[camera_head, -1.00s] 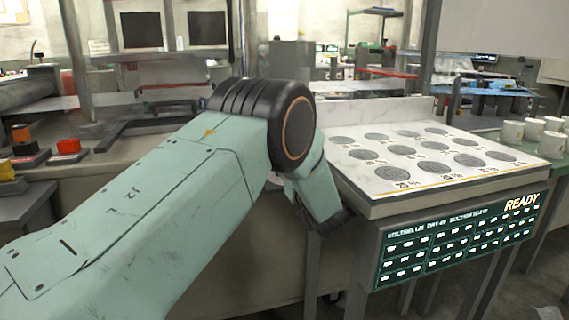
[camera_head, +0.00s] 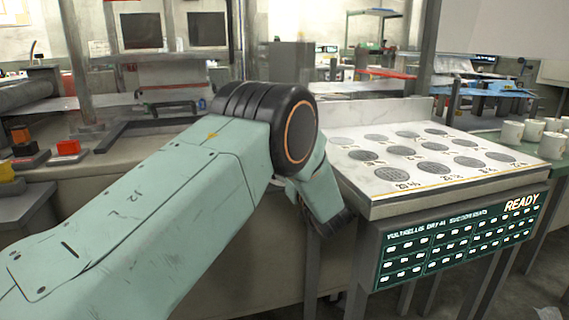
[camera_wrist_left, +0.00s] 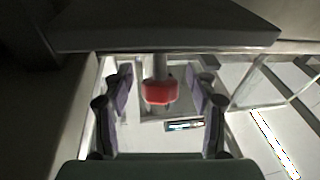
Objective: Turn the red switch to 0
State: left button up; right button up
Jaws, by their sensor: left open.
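The red switch (camera_wrist_left: 160,92) shows in the left wrist view as a red knob on a grey shaft, under a dark overhanging edge. My left gripper (camera_wrist_left: 158,105) is open, with its purple-padded fingers on either side of the red knob and gaps visible between. Whether the fingers touch it cannot be told. In the head view my left arm reaches in from the left, and its wrist goes down beside the white-topped table (camera_head: 350,190); the gripper and the switch are hidden there. My right gripper is not in view.
The table carries several dark round discs (camera_head: 432,169) and a green panel (camera_head: 460,240) reading READY on its front. White mugs (camera_head: 512,132) stand on a green bench at right. Red and orange blocks (camera_head: 68,147) sit on the left bench. Table legs stand close to my arm.

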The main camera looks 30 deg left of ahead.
pick_arm(q)
jog(key=v, duration=0.7)
jog(key=shift+s+d, duration=0.2)
jog(key=a+r+m+t+h+p, duration=0.1)
jog(key=m+p, duration=0.1)
jog(key=a+m+t+h+p, duration=0.2)
jog(key=p, duration=0.1)
jog(key=w+a+r+m+t+h+p, duration=0.1)
jog(key=a+m+h+p, duration=0.1)
jog(key=m, duration=0.1)
jog(key=shift+a+r+t+p, duration=0.15)
jog(key=shift+r+t+p, duration=0.15)
jog(key=shift+t, duration=0.1)
jog(key=m+h+p, duration=0.1)
jog(key=s+m+t+h+p, duration=0.1)
jog(key=p, duration=0.1)
jog(key=m+h+p, duration=0.1)
jog(key=m+h, duration=0.1)
jog(key=shift+s+a+t, duration=0.3)
jog(key=shift+w+m+t+h+p, duration=0.3)
jog(key=shift+w+m+h+p, duration=1.1)
jog(key=shift+w+h, duration=0.9)
